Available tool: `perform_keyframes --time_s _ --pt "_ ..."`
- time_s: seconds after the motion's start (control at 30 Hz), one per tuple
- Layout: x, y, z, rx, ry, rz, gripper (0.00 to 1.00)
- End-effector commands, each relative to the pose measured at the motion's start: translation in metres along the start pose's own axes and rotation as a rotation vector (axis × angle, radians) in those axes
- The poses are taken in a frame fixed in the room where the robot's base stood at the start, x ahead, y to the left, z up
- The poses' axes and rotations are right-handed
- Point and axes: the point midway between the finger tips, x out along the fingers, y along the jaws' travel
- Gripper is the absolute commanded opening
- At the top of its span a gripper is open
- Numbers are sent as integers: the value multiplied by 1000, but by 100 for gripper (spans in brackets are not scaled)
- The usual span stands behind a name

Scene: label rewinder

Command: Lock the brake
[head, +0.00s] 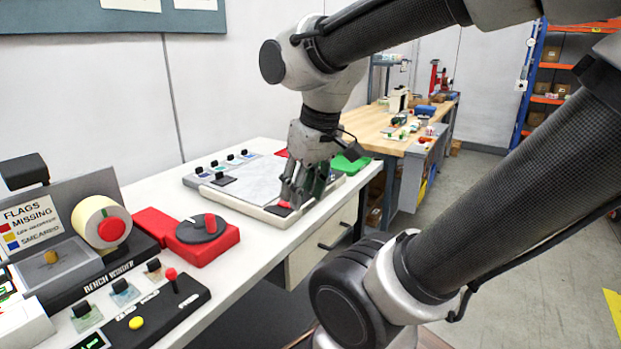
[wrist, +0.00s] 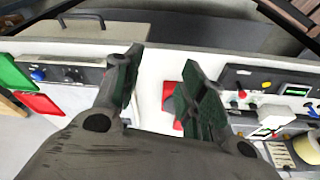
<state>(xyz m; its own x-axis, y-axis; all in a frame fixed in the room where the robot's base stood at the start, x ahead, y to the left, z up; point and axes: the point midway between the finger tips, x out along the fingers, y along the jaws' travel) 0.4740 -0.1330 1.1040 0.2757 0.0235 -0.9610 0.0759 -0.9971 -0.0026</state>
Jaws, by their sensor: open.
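No part carries a readable brake label. A red block (head: 206,250) with a dark round disc (head: 202,228) and a red bar on top sits on the white bench, beside the bench winder (head: 62,262). A lever with a red ball knob (head: 171,274) stands on the winder's front panel; a red knob (wrist: 242,94) also shows in the wrist view. My gripper (head: 298,190) is open and empty, low over the framed grey board, well away from the red block. In the wrist view my fingers (wrist: 163,88) are spread, with red (wrist: 169,96) partly hidden behind one.
A label roll (head: 96,214) with a red hub is on the winder. The framed board (head: 243,186) has several dark knobs along its back. A green tray (head: 350,165) lies beyond my gripper. Bare white bench (head: 160,200) lies behind the red block. A drawer handle (head: 335,240) projects in front.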

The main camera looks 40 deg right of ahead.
Motion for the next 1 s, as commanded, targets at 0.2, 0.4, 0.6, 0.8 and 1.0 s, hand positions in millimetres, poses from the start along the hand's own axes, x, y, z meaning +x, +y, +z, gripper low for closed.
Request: perform_keyframes --time_s 0.2,0.4,0.6,0.8,1.0 --pt "-9 6 6 30 45 9 41" --pt "-10 7 6 32 47 10 41" --pt "-10 7 6 32 47 10 41" --pt "-8 3 4 15 44 4 41" --pt "23 -39 -17 -158 -103 -42 41"
